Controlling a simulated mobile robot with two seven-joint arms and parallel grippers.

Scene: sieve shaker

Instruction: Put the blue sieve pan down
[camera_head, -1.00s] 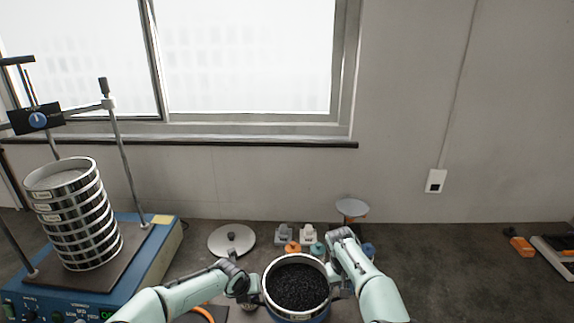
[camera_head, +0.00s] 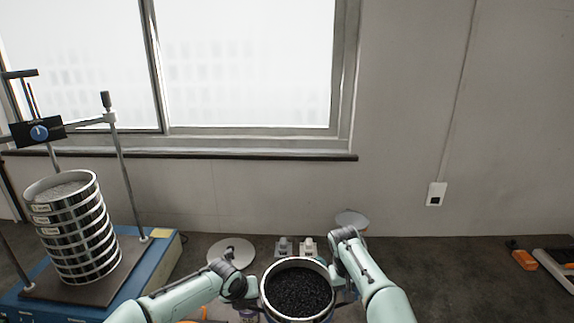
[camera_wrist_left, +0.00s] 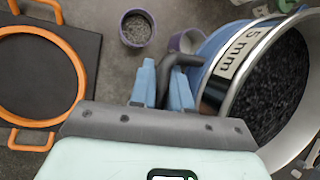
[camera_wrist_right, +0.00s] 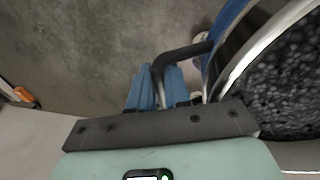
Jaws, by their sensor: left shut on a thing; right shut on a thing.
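The blue sieve pan (camera_head: 297,318) is at the bottom centre of the head view, with a silver rim and black granules (camera_head: 298,291) inside. In the left wrist view its silver band carries a "5 mm" label (camera_wrist_left: 240,55), with blue (camera_wrist_left: 222,38) beside it. My left gripper (camera_wrist_left: 163,84) is shut on the dark handle (camera_wrist_left: 181,62) on one side. My right gripper (camera_wrist_right: 156,88) is shut on the opposite dark handle (camera_wrist_right: 180,54). The pan appears held above the bench; its underside is hidden.
A sieve stack (camera_head: 75,228) stands on the blue shaker (camera_head: 160,268) at left. A round lid (camera_head: 230,252), small weights (camera_head: 308,247) and a dish (camera_head: 352,219) lie behind the pan. Right bench is mostly clear.

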